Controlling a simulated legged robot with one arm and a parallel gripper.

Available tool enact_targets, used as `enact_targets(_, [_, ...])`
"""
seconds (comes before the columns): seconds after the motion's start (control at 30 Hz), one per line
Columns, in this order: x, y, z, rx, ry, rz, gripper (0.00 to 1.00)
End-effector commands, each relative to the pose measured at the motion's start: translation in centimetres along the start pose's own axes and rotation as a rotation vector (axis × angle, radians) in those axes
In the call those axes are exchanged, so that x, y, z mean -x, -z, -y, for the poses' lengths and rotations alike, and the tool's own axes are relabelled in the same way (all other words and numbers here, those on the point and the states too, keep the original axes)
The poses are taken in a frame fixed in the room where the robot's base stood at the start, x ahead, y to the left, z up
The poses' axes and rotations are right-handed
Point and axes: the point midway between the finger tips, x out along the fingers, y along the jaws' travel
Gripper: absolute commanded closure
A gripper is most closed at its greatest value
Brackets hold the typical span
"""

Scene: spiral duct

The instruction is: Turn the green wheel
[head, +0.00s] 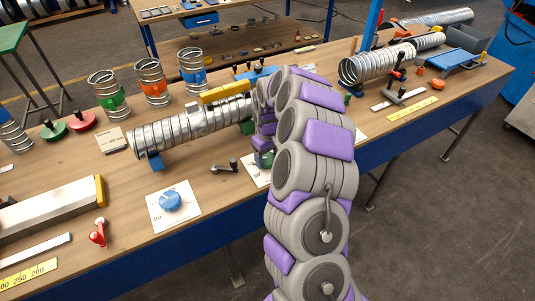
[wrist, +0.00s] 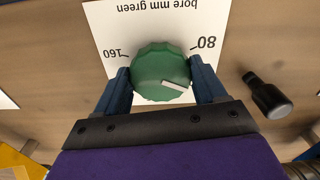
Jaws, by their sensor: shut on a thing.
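The green wheel (wrist: 158,64) is a ridged round knob with a white mark on its face. It sits on a white card (wrist: 112,22) that reads "bore mm green", upside down in the wrist view, with 160 at left and 80 at right. The white mark lies at the wheel's lower right, below the 80. My gripper (wrist: 160,70) is shut on the wheel, one blue finger on each side. In the head view the wheel (head: 263,159) shows at the bench's front, partly hidden by my arm.
A ribbed metal duct (head: 190,127) lies behind the wheel. A black-handled crank (head: 225,166) and a blue wheel (head: 170,200) on its own card are to the left. Ducts with green, orange and blue bands stand at the back. A second ribbed duct (head: 375,65) is to the right.

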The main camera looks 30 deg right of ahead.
Motion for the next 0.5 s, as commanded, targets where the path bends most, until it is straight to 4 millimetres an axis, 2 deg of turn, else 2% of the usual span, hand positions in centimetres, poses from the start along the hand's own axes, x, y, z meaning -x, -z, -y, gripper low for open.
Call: enact_targets(0.5, [0.05, -0.3, 0.15, -0.381, -0.001, 0.009, 0.59])
